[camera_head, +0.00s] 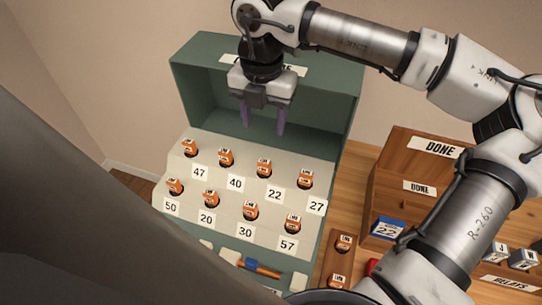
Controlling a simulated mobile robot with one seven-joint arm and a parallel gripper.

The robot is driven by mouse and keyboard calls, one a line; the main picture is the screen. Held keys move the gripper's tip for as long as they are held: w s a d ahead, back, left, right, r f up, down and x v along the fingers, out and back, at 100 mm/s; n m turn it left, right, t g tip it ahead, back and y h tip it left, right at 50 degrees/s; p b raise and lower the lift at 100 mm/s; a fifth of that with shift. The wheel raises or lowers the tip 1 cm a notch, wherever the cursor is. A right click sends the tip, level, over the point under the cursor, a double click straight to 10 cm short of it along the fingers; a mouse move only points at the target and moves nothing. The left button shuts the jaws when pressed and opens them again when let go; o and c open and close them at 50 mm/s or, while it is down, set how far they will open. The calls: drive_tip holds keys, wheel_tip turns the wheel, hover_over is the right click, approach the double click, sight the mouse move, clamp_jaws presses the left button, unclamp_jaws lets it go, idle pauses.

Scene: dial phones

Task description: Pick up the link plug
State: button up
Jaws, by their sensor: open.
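A blue-and-orange plug-like piece (262,268) lies on the front ledge of the green cabinet (186,88), and seems to be the link plug, though no name on it is readable. My gripper (264,128) points down with its two purple fingers apart and nothing between them. It hangs in front of the cabinet's upper back, well above and behind the blue-and-orange piece. Several orange-capped pieces stand in two rows on the cabinet's sloping pale panel (225,190), beside number labels such as 47, 40, 22 and 27.
Pale blocks (228,255) flank the piece on the ledge. To the right, a wooden box (400,165) marked DONE stands on the table, with a blue piece labelled 22 (387,229). More orange-capped pieces (343,243) sit in a wooden rack. A large dark shape covers the lower left.

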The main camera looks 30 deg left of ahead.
drive_tip(key=b, duration=0.3)
hover_over(264, 160)
wheel_tip(264, 160, down, 7)
drive_tip(key=shift+s+r, duration=0.15)
drive_tip(key=shift+r, duration=0.05)
drive_tip(key=shift+f+b, duration=1.15)
drive_tip(key=shift+f, duration=1.9)
drive_tip(key=shift+c, duration=0.2)
drive_tip(key=shift+r, duration=0.1)
drive_tip(key=c, duration=0.9)
drive_tip(key=shift+r, duration=0.1)
